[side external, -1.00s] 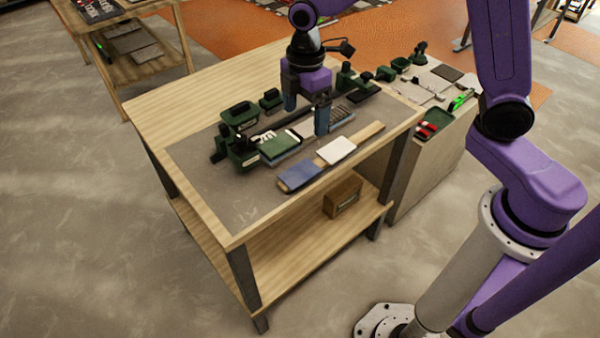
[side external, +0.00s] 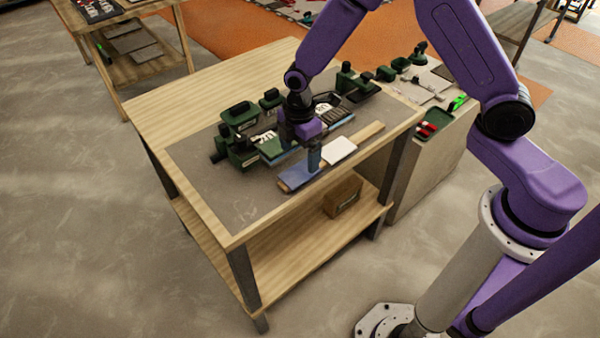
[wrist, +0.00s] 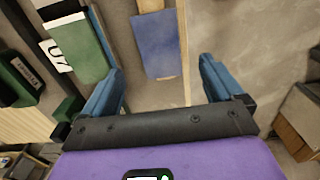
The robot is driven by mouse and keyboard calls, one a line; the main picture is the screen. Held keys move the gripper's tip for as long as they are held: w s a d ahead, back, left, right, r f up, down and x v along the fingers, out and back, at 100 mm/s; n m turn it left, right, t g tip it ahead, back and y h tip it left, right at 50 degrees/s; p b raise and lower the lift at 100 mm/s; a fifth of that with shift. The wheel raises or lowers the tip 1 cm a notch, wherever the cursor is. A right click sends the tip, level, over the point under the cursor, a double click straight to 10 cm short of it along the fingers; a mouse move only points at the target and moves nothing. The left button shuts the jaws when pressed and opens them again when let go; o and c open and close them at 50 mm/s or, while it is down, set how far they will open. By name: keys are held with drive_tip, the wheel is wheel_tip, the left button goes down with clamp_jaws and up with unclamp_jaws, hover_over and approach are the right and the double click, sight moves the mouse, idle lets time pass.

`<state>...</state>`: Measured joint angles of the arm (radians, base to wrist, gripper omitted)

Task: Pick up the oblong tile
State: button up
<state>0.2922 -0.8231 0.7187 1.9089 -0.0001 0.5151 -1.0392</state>
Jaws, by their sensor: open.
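An oblong blue tile (side external: 297,178) lies at the left end of a wooden strip (side external: 372,131) near the table's front edge. It also shows in the wrist view (wrist: 158,45), ahead of my fingers. My gripper (side external: 299,147) is open and empty, close to the blue tile. One finger hides part of the blue tile in the side view.
Green holders and boxes (side external: 240,118) stand behind the strip, close to my gripper's left side. A green tray with red pieces (side external: 432,125) is on the cabinet to the right. The grey mat (side external: 225,190) is clear at the front left.

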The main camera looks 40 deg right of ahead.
sight(300, 172)
drive_tip(key=shift+d+f, duration=0.1)
drive_tip(key=shift+f, duration=2.65)
drive_tip(key=c, duration=0.9)
